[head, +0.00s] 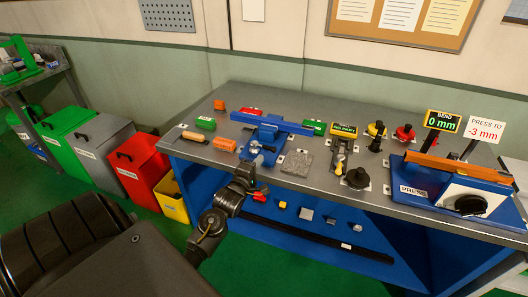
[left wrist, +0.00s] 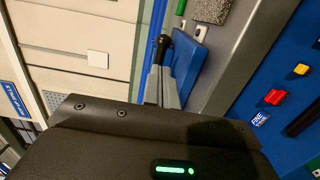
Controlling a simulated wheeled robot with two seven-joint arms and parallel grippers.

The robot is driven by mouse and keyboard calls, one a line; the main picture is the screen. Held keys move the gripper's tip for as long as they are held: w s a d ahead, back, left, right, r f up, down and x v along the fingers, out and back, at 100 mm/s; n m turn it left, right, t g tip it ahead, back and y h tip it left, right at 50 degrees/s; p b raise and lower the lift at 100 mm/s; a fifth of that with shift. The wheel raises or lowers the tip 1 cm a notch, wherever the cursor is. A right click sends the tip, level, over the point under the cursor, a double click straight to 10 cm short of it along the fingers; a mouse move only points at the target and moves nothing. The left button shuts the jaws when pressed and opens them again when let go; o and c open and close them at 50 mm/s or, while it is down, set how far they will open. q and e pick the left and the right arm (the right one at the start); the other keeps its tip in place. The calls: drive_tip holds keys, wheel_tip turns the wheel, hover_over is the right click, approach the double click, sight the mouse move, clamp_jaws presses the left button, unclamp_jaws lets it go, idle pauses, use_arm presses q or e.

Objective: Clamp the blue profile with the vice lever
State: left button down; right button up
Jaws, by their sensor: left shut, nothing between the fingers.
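The blue profile (head: 286,124) is a long bar lying across the blue vice (head: 264,137) on the workbench. The vice lever, with a black knob (head: 255,149), is at the vice's front; a black knob (left wrist: 163,41) also shows in the left wrist view, just beyond the fingertips. My left gripper (head: 258,160) is in front of the vice, close to the lever. Its grey fingers (left wrist: 164,82) are shut with nothing between them. Whether they touch the lever cannot be told. My right gripper is not in view.
The grey workbench (head: 330,180) carries green, red and orange blocks, a small grey plate (head: 297,163), and black-knobbed fixtures to the right. A blue press (head: 450,182) stands at the far right. A lower blue shelf holds small parts and a long black bar (head: 320,238).

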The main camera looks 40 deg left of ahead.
sight(268, 149)
use_arm(q)
drive_tip(key=shift+p+x, duration=0.65)
drive_tip(key=shift+x, duration=1.6)
